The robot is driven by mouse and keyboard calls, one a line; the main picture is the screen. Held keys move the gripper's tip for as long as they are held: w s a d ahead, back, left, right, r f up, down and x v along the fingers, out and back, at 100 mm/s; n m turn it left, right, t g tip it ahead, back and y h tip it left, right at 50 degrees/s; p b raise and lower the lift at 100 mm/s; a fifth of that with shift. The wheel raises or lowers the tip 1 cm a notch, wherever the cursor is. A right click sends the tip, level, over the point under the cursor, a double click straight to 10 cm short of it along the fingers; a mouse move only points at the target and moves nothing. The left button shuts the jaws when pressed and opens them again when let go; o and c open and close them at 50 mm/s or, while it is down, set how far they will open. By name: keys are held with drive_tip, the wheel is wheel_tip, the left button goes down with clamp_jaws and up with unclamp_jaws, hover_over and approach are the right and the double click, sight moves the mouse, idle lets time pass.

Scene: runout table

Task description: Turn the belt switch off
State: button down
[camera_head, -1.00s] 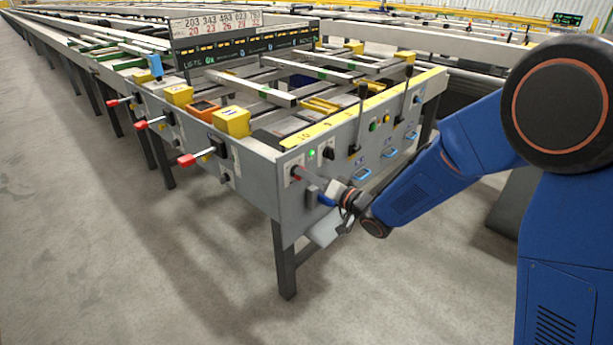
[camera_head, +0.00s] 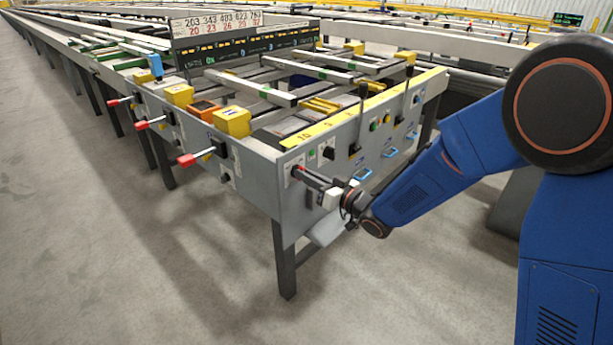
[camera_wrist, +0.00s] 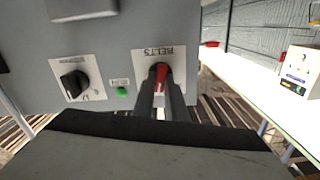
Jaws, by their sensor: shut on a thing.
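The belt switch (camera_wrist: 162,73) has a red handle on a white plate marked BELTS, which reads upside down in the wrist view. In the head view the switch (camera_head: 297,169) is at the near corner of the grey panel. My gripper (camera_wrist: 161,92) is shut on the red handle, with one dark finger on each side. In the head view my gripper (camera_head: 312,177) reaches the plate from the right. The fingers hide part of the handle, so its exact angle is hard to read.
A small green lamp (camera_wrist: 122,91) and a black rotary knob (camera_wrist: 72,84) sit beside the belt switch. Black levers (camera_head: 358,120) stand farther along the panel. Red-handled levers (camera_head: 195,158) stick out from the left side. The floor in front is clear.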

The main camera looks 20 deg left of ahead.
drive_tip(key=n, duration=1.1)
drive_tip(key=shift+s+f, duration=0.1)
drive_tip(key=shift+s, duration=0.05)
drive_tip(key=shift+n, duration=0.4)
drive_tip(key=c, duration=1.8)
unclamp_jaws()
drive_tip(key=v, duration=1.7)
drive_tip(key=shift+s+d, duration=0.15)
